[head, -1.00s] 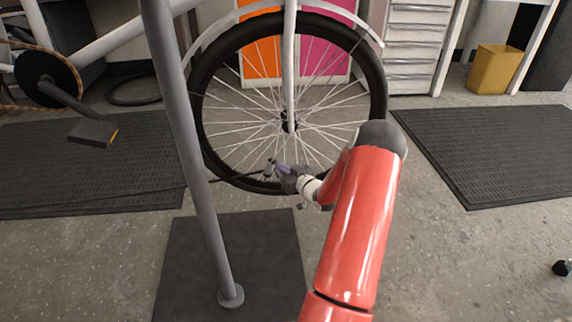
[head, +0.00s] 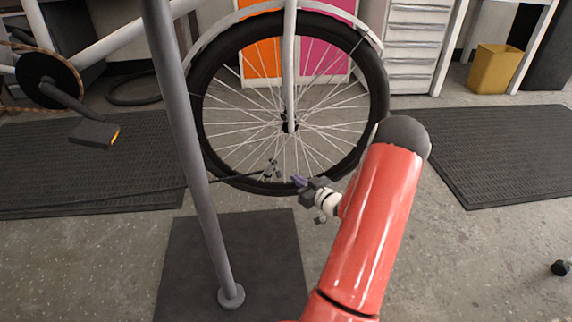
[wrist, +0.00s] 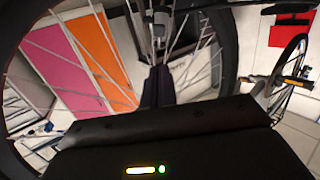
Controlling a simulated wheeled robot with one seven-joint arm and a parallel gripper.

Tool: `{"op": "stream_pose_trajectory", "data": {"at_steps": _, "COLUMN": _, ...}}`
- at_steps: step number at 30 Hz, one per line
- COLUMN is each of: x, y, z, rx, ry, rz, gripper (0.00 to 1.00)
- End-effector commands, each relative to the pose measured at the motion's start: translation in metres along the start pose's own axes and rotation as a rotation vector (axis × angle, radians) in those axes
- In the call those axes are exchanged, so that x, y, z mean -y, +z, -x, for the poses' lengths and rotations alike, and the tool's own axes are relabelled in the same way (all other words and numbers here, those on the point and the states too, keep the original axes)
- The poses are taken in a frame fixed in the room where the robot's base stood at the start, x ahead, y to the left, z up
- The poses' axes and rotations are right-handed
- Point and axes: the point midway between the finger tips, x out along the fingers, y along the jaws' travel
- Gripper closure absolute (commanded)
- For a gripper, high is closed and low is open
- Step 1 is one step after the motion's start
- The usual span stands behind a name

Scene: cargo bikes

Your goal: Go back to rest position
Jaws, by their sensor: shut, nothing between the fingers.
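My gripper (head: 299,182) is shut and empty at the end of my red arm, just right of the wheel's lower rim. Its dark fingers stand together in the wrist view (wrist: 157,86). A small grey fitting (head: 271,169) sits by the lower rim of the bicycle wheel (head: 205,125), at the end of a thin black hose (head: 130,193). A gap shows between the fitting and my fingertips. In the wrist view, a grey part (wrist: 158,22) is ahead of the fingers, among the spokes.
A grey stand post (head: 190,150) rises from a dark base plate (head: 265,265) left of my arm. A pedal (head: 93,133) hangs at the left. Black mats (head: 500,150) lie on the floor, and a yellow bin (head: 494,70) stands back right. Floor at the right front is mostly clear.

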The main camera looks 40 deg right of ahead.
Motion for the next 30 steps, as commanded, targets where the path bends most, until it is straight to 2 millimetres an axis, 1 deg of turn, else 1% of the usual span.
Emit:
{"op": "stream_pose_trajectory", "data": {"at_steps": 13, "x": 0.0, "y": -0.001, "z": -0.001, "rx": 0.002, "ry": 0.0, "rz": 0.002, "gripper": 1.0}}
{"op": "stream_pose_trajectory", "data": {"at_steps": 17, "x": 0.006, "y": -0.012, "z": -0.01, "rx": 0.05, "ry": 0.003, "rz": 0.036, "gripper": 1.0}}
{"op": "stream_pose_trajectory", "data": {"at_steps": 20, "x": 0.017, "y": -0.033, "z": -0.023, "rx": 0.143, "ry": 0.018, "rz": 0.098, "gripper": 1.0}}
{"op": "stream_pose_trajectory", "data": {"at_steps": 21, "x": 0.024, "y": -0.044, "z": -0.028, "rx": 0.189, "ry": 0.029, "rz": 0.128, "gripper": 1.0}}
{"op": "stream_pose_trajectory", "data": {"at_steps": 23, "x": 0.036, "y": -0.063, "z": -0.034, "rx": 0.261, "ry": 0.052, "rz": 0.172, "gripper": 1.0}}
{"op": "stream_pose_trajectory", "data": {"at_steps": 24, "x": 0.044, "y": -0.075, "z": -0.036, "rx": 0.307, "ry": 0.072, "rz": 0.198, "gripper": 1.0}}
{"op": "stream_pose_trajectory", "data": {"at_steps": 27, "x": 0.068, "y": -0.107, "z": -0.034, "rx": 0.408, "ry": 0.121, "rz": 0.248, "gripper": 1.0}}
{"op": "stream_pose_trajectory", "data": {"at_steps": 29, "x": 0.084, "y": -0.127, "z": -0.029, "rx": 0.46, "ry": 0.151, "rz": 0.267, "gripper": 1.0}}
{"op": "stream_pose_trajectory", "data": {"at_steps": 30, "x": 0.096, "y": -0.139, "z": -0.024, "rx": 0.493, "ry": 0.17, "rz": 0.276, "gripper": 1.0}}
